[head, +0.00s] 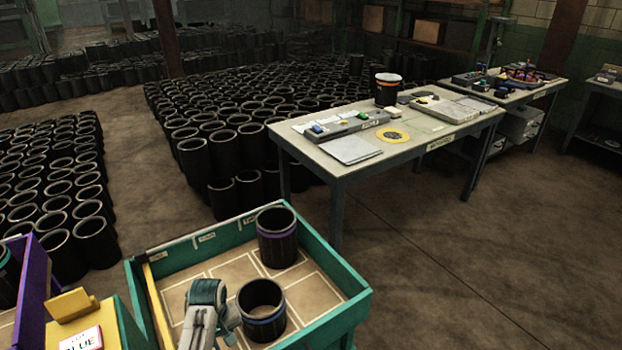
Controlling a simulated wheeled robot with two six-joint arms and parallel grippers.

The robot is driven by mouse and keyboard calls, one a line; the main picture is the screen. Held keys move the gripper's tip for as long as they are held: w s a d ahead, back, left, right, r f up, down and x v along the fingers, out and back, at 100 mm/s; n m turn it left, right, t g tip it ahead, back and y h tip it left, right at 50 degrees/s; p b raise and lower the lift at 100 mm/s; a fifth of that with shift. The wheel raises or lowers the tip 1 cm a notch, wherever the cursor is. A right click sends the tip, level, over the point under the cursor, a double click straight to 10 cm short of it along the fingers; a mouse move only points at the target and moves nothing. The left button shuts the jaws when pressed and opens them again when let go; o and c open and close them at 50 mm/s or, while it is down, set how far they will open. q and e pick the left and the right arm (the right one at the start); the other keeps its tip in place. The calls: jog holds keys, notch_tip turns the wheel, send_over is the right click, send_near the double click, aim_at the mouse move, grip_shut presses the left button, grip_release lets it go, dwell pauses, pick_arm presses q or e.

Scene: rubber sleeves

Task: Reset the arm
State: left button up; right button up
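My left gripper (208,312) is low in the head view, over the teal-walled tray (345,272). It is just left of a black rubber sleeve with a blue band (262,318). I cannot tell whether its fingers are open or shut, or whether they touch that sleeve. A second black sleeve with a purple band (277,240) stands upright near the tray's back corner, apart from the gripper. My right gripper is not in view.
A purple-walled bin (33,285) and a yellow block with a "BLUE" label (82,341) are at lower left. A grey worktable (350,172) stands beyond the tray. Many black sleeves stand on the floor behind. Floor at right is clear.

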pick_arm(q)
jog(key=s+a+r+m+t, duration=0.1)
jog(key=s+r+m, duration=0.2)
jog(key=s, duration=0.6)
jog(key=s+a+r+m+t, duration=0.2)
jog(key=s+r, duration=0.1)
jog(key=s, duration=0.6)
jog(key=s+a+r+m+t, duration=0.1)
jog(key=s+r+m, duration=0.25)
jog(key=s, duration=0.55)
jog(key=a+f+n+g, duration=0.1)
jog(key=a+f+g, duration=0.15)
jog(key=f, duration=2.85)
jog(key=s+a+f, duration=0.2)
jog(key=s+f, duration=1.5)
jog(key=f, duration=0.1)
jog(key=shift+s+y, duration=0.35)
jog(key=shift+y, duration=0.05)
